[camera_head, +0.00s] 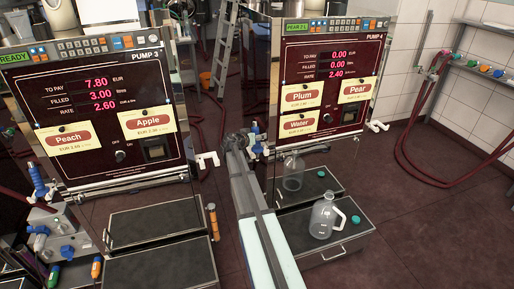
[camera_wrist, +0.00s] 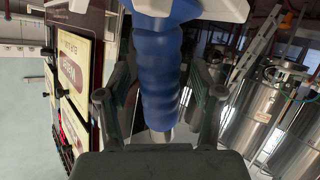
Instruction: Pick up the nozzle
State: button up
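A nozzle with a ribbed blue handle (camera_wrist: 158,70) fills the middle of the wrist view, with a white part above it. My gripper (camera_wrist: 158,85) has one finger on each side of this handle. The fingers look spread, with small gaps beside the blue grip, and no firm hold shows. In the head view my gripper (camera_head: 238,143) is at the left side of the PUMP 4 cabinet (camera_head: 276,110). The nozzle is small and partly hidden by my arm there. Another blue-handled nozzle (camera_head: 38,182) hangs at the left of PUMP 3 (camera_head: 90,110).
A clear jug (camera_head: 323,217) stands on the drawer unit (camera_head: 345,245) below the right pump, beside a teal cap (camera_head: 356,219). White hooks (camera_head: 207,160) stick out from the left pump's side. Red hoses (camera_head: 440,175) hang at the right wall. Open floor lies at the right.

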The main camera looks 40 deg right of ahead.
grip_shut()
